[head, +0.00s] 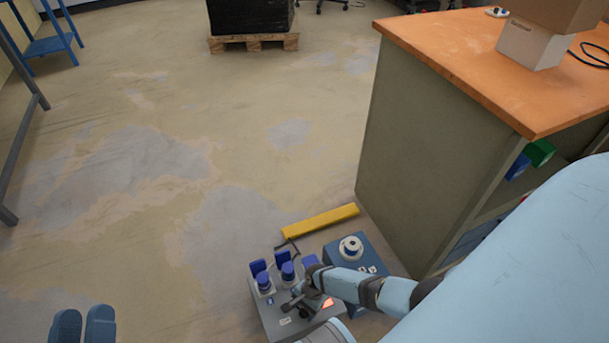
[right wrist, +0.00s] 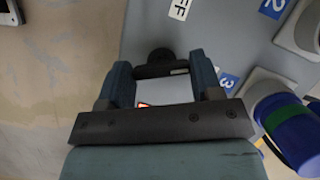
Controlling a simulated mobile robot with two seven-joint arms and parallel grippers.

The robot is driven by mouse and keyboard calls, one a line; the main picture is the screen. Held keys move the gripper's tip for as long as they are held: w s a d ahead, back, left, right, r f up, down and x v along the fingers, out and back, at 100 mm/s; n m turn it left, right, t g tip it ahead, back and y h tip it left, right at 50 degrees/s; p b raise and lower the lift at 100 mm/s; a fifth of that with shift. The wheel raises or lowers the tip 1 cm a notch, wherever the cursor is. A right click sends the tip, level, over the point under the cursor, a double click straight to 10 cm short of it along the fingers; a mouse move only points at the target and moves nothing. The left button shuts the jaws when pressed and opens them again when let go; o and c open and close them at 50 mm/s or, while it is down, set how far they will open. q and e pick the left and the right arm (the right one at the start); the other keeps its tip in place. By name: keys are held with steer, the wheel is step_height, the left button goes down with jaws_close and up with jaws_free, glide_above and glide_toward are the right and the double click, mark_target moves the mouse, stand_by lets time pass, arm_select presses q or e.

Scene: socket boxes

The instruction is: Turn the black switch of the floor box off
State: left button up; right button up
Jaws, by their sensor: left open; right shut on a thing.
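The grey floor box (head: 275,323) stands on the floor at the bottom of the head view, with blue plugs (head: 288,271) in its sockets. Its top fills much of the right wrist view (right wrist: 235,45), where an "FF" label and the numbers 2 and 3 show. My right gripper (head: 303,299) is down at the box. In the right wrist view my right gripper (right wrist: 163,78) is shut on the black switch (right wrist: 160,58), whose dark end shows between the fingers. A small red-orange patch glows beside it. My left gripper (head: 83,325) is open and empty at the lower left, far from the box.
A blue box with a round white top (head: 351,247) stands right behind the floor box. A yellow bar (head: 320,221) lies behind them. The orange-topped bench (head: 470,55) rises at the right. A pallet (head: 254,43) with a black load stands far back.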

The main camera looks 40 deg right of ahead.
steer(key=n+g, duration=0.1)
steer(key=n, duration=0.2)
steer(key=n+g+h, duration=0.1)
steer(key=n, duration=0.2)
steer(key=shift+w+a+n, duration=0.1)
steer(key=shift+a+n, duration=0.05)
steer(key=shift+n, duration=0.15)
steer(key=n+h, duration=0.1)
steer(key=n, duration=0.2)
steer(key=n+g+h, duration=0.1)
steer(key=n, duration=0.2)
stand_by(0.4)
steer(key=o, duration=0.9)
